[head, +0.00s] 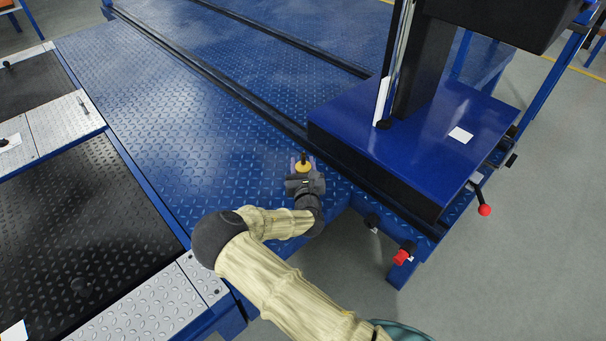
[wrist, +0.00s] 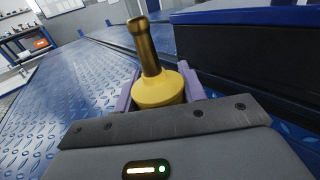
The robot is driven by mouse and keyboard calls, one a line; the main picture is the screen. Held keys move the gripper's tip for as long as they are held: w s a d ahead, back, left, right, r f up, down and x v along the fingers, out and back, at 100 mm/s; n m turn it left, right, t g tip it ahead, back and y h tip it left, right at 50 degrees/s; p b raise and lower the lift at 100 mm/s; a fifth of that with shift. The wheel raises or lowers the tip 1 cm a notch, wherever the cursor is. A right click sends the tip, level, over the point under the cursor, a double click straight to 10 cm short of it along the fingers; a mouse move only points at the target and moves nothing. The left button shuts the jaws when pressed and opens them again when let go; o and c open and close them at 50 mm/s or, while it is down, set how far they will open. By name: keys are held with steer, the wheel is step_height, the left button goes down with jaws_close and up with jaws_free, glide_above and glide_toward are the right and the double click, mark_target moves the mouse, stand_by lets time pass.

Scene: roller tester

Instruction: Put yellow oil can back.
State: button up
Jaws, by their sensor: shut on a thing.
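The yellow oil can (wrist: 158,88) has a rounded yellow body and a brown-gold neck. In the wrist view it is between the two purple fingers of my gripper (wrist: 160,92), which is shut on its body. In the head view the can (head: 303,160) shows small at the end of my arm, with my gripper (head: 303,166) around it. The can is over the blue diamond-plate deck (head: 190,110), close to the blue housing. Its lower part is hidden by my gripper, so I cannot tell whether it touches the deck.
A blue housing (head: 440,135) with a dark post stands right of my gripper. A red-knobbed lever (head: 484,210) and a red knob (head: 402,256) stick out at its side and below. Dark rails run along the deck. Open deck lies left of my gripper. A shelf (wrist: 28,45) stands far back.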

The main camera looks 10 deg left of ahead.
mark_target(303, 172)
steer(key=shift+f+b, duration=0.45)
steer(key=shift+f, duration=1.25)
steer(key=shift+f, duration=0.15)
steer(key=o, duration=1.2)
steer(key=shift+c, duration=0.2)
steer(key=shift+s+r, duration=0.15)
steer(key=shift+r, duration=0.05)
steer(key=p+v, duration=0.4)
steer(key=v, duration=0.7)
steer(key=shift+s+d, duration=0.2)
steer(key=shift+s, duration=0.1)
